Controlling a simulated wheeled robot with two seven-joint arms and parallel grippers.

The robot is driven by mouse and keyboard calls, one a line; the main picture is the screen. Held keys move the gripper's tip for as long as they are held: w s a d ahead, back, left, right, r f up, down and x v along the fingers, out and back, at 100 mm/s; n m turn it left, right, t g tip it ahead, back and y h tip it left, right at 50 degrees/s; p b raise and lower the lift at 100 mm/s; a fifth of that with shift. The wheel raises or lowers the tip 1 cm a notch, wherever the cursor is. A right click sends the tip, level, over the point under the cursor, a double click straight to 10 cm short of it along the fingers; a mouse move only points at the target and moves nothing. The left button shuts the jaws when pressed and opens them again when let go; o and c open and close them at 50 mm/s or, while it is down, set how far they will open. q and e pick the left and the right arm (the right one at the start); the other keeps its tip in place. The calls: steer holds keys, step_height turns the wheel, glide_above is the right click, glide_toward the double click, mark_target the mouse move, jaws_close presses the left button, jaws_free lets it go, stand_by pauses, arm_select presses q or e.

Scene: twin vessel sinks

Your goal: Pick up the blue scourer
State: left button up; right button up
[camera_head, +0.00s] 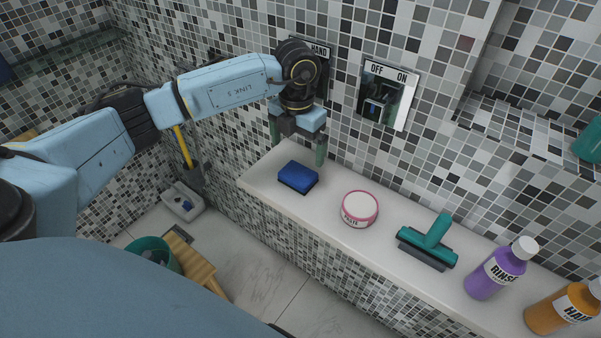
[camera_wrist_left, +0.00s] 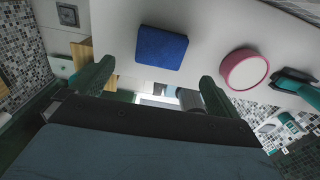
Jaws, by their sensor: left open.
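The blue scourer (camera_head: 298,176) lies flat on the white ledge (camera_head: 262,175) near its left end, with a dark layer on its underside. My left gripper (camera_head: 298,150) hangs above and just behind it, close to the tiled wall, fingers pointing down. The gripper is open and empty. In the left wrist view the scourer (camera_wrist_left: 162,47) lies ahead of the two green fingers (camera_wrist_left: 155,85), between their lines and apart from both. My right gripper is in neither view.
A switch panel (camera_head: 388,94) is on the wall. A wooden stool (camera_head: 195,262) stands on the floor below.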

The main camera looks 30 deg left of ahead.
mark_target(298, 173)
arm_select(q)
step_height(298, 173, down, 3)
steer(key=shift+r, duration=0.1)
step_height(298, 173, down, 2)
steer(key=shift+f, duration=0.1)
step_height(298, 173, down, 3)
steer(key=shift+f, duration=0.4)
steer(key=shift+c, duration=0.6)
steer(key=c, duration=0.9)
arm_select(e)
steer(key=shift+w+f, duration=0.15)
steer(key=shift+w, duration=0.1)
